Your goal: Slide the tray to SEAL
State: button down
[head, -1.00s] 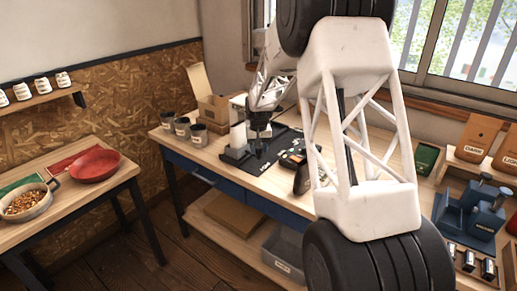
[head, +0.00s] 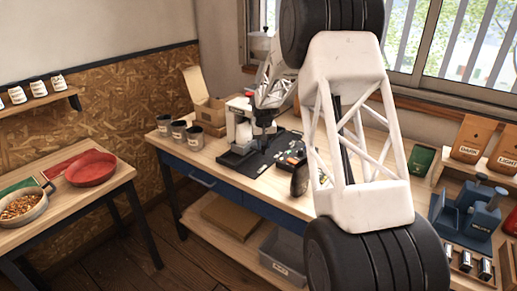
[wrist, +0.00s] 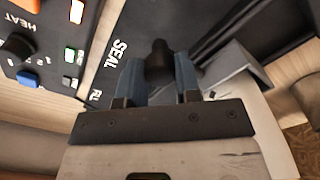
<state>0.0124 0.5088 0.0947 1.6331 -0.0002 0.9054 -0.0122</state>
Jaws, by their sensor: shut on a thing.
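My gripper (wrist: 158,75) is shut on a black knob (wrist: 158,60), with one blue finger on each side of it. The knob appears to be the handle of the tray, whose grey edge (wrist: 235,72) seems to show to the right in the wrist view; my fingers hide part of it. The white word SEAL (wrist: 116,53) is printed on the black base just left of the knob, with a partly hidden label below it. In the head view my gripper (head: 263,138) is low over the black base (head: 250,164), beside the white sealing machine (head: 238,122).
A control panel (wrist: 45,45) with a HEAT dial, a blue button and lit indicators lies left of my gripper. A blue press (head: 475,208) stands far right.

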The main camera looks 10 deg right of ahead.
jog(key=w+d, duration=0.5)
dwell(0.3)
jog(key=c, duration=0.8)
grip_release()
jog(key=shift+r, duration=0.15)
notch_tip(320, 180, up, 8)
jog(key=shift+f, duration=0.2)
jog(key=shift+s, duration=0.1)
